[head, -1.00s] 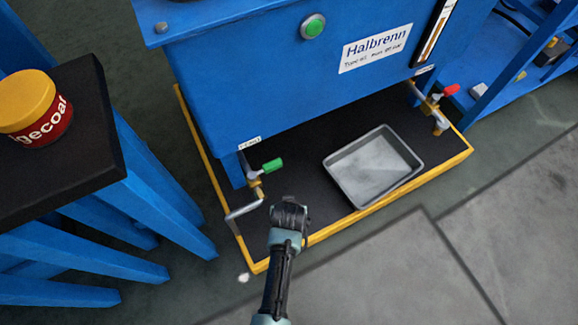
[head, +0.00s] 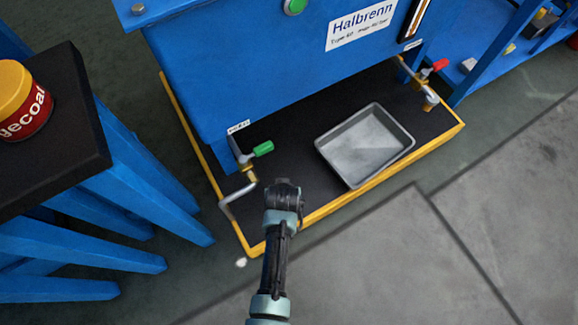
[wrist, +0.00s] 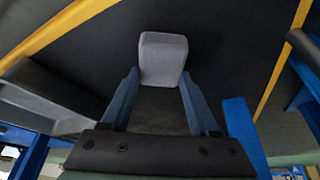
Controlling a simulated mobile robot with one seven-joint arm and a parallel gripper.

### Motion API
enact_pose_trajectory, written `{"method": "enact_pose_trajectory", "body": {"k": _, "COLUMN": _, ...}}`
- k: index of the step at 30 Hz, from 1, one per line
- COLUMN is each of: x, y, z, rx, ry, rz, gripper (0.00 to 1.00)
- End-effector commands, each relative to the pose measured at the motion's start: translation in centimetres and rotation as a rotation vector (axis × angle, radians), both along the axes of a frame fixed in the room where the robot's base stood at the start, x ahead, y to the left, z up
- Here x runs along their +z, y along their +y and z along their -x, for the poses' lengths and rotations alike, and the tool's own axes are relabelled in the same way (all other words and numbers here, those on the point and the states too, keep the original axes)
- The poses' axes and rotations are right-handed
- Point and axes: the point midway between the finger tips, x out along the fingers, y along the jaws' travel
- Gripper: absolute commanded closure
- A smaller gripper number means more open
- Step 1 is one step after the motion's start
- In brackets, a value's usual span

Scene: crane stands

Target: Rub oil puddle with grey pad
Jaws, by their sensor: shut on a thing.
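The grey pad (wrist: 163,58) is a light grey block with rounded corners. In the wrist view it sits between the two blue fingers of my gripper (wrist: 160,75), which is shut on it. The pad is over the black floor of the yellow-edged drip pan (head: 285,110); I cannot tell whether it touches that floor. In the head view my arm ends over the front left part of the pan, and its wrist hides the fingers and pad. I cannot make out an oil puddle on the dark surface in either view.
A grey tray (head: 384,170) lies in the pan to the right. The green-handled tap (head: 262,149) and its bent pipe are close left of my wrist. The blue tank (head: 250,70) overhangs the pan. A blue stand (head: 150,180) with a labelled jar (head: 24,103) is left.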

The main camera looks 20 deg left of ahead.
Motion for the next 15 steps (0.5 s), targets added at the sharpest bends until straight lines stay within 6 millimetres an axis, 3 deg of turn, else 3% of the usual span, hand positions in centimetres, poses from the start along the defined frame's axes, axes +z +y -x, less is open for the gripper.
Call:
{"method": "enact_pose_trajectory", "body": {"k": 3, "x": 2.6, "y": 0.0, "z": 0.0, "rx": -0.001, "ry": 0.000, "rz": 0.000, "gripper": 0.91}}
{"method": "enact_pose_trajectory", "body": {"k": 15, "x": 6.0, "y": 0.1, "z": -0.3, "rx": -0.002, "ry": -0.001, "rz": 0.000, "gripper": 0.91}}
